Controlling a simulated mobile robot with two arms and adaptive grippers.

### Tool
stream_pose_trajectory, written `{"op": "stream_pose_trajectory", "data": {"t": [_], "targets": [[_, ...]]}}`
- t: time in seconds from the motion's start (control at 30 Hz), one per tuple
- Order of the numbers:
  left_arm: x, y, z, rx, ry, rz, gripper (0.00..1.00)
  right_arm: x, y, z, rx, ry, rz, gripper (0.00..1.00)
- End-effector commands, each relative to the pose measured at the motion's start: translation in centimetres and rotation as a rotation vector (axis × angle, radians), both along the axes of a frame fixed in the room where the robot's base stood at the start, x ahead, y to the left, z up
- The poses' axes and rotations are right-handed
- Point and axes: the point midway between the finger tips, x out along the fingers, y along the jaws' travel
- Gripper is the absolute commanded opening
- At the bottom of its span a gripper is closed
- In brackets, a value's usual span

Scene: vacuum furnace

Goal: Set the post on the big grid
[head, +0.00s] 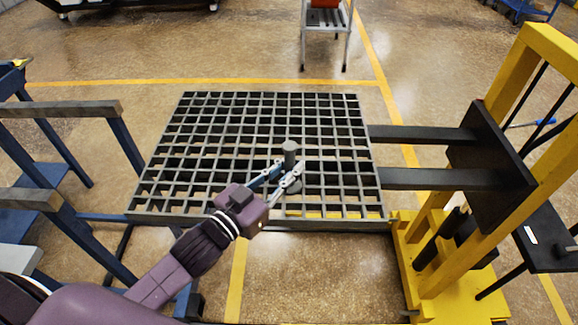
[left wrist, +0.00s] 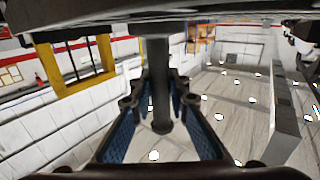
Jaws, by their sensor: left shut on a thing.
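The grey post (head: 290,153) is upright between the fingers of my left gripper (head: 287,171), which is shut on it. I cannot tell whether the base touches the grid bars. My right gripper is not in view.
The grid lies on two dark forks (head: 425,178) of a yellow lift (head: 488,205) at the right. A blue frame with grey-topped bars (head: 60,109) stands at the left. A small grey cart (head: 326,20) stands at the back. The rest of the grid is bare.

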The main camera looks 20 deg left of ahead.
Motion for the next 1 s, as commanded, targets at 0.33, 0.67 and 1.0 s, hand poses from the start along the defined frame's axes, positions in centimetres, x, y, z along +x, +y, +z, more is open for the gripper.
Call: {"op": "stream_pose_trajectory", "data": {"t": [0.33,0.67,1.0], "targets": [[0.0,0.0,-0.2,0.000,0.000,0.000,0.25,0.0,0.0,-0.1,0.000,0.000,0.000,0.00],[0.0,0.0,-0.2,0.000,0.000,0.000,0.33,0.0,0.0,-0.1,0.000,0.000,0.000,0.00],[-3.1,1.2,-0.3,0.000,0.003,-0.001,0.33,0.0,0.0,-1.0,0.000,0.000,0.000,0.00]]}}
